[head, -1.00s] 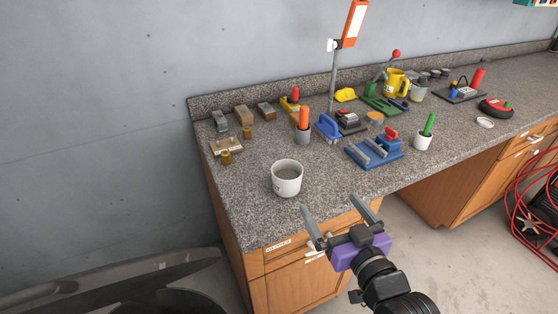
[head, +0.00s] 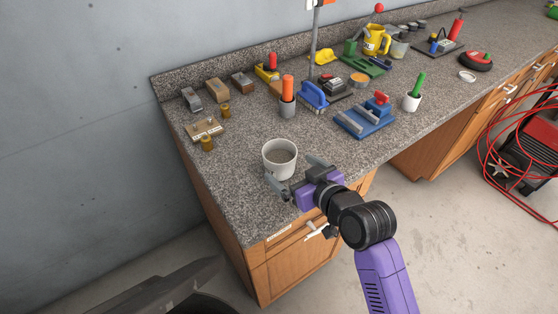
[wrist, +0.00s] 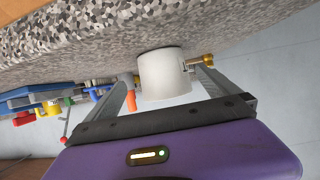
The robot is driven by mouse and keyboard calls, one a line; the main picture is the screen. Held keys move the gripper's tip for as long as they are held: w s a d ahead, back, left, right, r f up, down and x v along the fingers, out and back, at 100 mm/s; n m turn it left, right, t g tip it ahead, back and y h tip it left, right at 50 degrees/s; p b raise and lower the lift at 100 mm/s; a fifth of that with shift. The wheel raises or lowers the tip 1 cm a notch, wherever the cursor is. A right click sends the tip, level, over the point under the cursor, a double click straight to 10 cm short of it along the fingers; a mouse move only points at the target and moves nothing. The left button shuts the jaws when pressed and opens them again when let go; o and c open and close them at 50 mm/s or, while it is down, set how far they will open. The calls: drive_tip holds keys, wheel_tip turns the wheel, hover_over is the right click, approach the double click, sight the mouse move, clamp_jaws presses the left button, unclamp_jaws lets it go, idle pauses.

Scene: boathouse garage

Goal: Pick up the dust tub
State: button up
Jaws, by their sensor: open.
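The dust tub, a white round tub (head: 279,158) with grey dust inside, stands upright near the counter's front left edge. It also shows in the wrist view (wrist: 165,78), upside down and between the finger tips. My gripper (head: 290,168) is open at the tub's near side, one finger to the left and one to the right. In the wrist view the fingers (wrist: 164,82) flank the tub, with a gap in front of the palm. I cannot tell whether either finger touches it. Nothing is held.
Brass knobs and a wooden block (head: 203,129) lie left of the tub. The granite counter (head: 235,190) is clear around the tub.

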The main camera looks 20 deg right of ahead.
sight(273, 156)
drive_tip(key=shift+a+p+x, duration=0.2)
drive_tip(key=shift+p+x, duration=0.35)
drive_tip(key=shift+x, duration=2.5)
drive_tip(key=shift+r, duration=0.2)
drive_tip(key=c, duration=1.5)
drive_tip(key=shift+r, duration=0.1)
drive_tip(key=shift+c, duration=0.2)
